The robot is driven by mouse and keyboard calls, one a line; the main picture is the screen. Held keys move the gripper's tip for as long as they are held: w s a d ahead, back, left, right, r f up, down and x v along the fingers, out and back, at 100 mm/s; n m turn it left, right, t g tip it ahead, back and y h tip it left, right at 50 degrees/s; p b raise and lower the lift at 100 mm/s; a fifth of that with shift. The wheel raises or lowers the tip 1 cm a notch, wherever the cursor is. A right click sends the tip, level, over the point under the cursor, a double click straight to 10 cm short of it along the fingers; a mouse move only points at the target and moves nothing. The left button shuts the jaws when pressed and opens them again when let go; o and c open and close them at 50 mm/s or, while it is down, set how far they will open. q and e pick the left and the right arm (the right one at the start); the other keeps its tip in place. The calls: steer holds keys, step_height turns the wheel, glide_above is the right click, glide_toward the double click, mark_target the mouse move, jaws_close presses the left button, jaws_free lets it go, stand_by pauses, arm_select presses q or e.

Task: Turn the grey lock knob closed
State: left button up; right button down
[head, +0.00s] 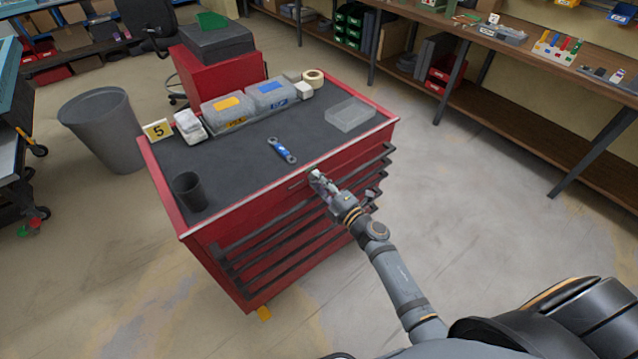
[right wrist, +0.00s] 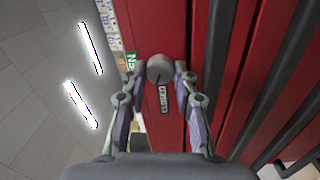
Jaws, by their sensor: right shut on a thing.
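The grey lock knob (right wrist: 160,67) sits on the red front of the tool cabinet (head: 248,217). In the right wrist view a small dark label (right wrist: 163,98) is on the red face next to the knob; its text looks like "CLOSED". My right gripper (right wrist: 161,78) has a fingertip on each side of the knob and is shut on it. In the head view the right gripper (head: 315,176) is at the top front edge of the cabinet and covers the knob. My left gripper is not in view.
Dark drawer handles (right wrist: 234,70) run close beside the gripper. A grey bin (head: 101,130) stands left; open floor lies to the right.

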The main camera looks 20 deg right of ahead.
steer(key=shift+n+b, duration=0.4)
steer(key=shift+n, duration=1.8)
steer(key=shift+f, duration=0.1)
steer(key=c, duration=1)
jaws_free()
steer(key=v, duration=0.8)
